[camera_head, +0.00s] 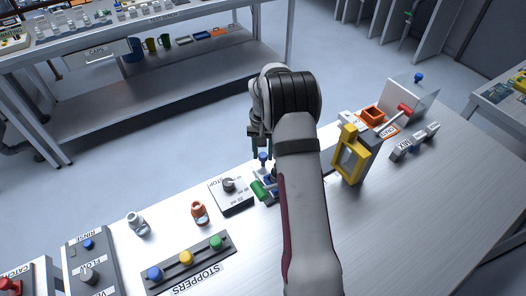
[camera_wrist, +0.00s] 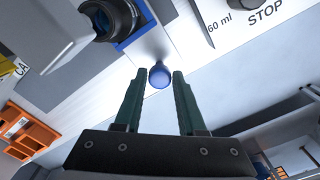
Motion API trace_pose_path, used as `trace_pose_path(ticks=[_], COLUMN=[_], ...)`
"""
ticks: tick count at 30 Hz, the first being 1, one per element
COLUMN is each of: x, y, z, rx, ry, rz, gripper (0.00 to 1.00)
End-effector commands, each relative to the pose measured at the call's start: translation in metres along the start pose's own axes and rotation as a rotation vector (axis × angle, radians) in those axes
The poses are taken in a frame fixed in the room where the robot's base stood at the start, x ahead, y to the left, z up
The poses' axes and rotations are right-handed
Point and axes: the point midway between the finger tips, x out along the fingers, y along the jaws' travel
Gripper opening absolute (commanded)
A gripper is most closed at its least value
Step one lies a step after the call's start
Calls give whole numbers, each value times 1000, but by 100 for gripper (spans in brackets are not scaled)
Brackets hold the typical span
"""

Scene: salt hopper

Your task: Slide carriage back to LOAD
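A blue round knob (camera_wrist: 158,76) sits between the two fingertips of my gripper (camera_wrist: 159,72) in the wrist view. A gap shows on both sides of it, so my gripper is open and not closed on it. In the head view the knob (camera_head: 263,156) shows just under my gripper (camera_head: 261,146). A blue-edged part (camera_wrist: 138,38) with a dark round vessel (camera_wrist: 112,18) lies beside the knob and looks like the carriage. My arm hides much of this area in the head view. I cannot read a LOAD mark.
A dial box (camera_head: 232,193) marked STOP and a green-ended handle (camera_head: 259,191) are close on the left. A yellow-framed unit (camera_head: 350,160) stands to the right, with an orange tray (camera_head: 372,117) beyond. A stoppers rack (camera_head: 187,262) and two small bottles are at the front left.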

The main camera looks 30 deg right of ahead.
Motion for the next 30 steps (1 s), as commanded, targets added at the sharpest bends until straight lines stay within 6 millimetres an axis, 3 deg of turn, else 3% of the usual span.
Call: trace_pose_path(ticks=[1,6,30], x=[0,0,-1], y=[0,0,0], z=[0,0,0], rx=[0,0,0], ry=[0,0,0], rz=[0,0,0], gripper=[29,0,0])
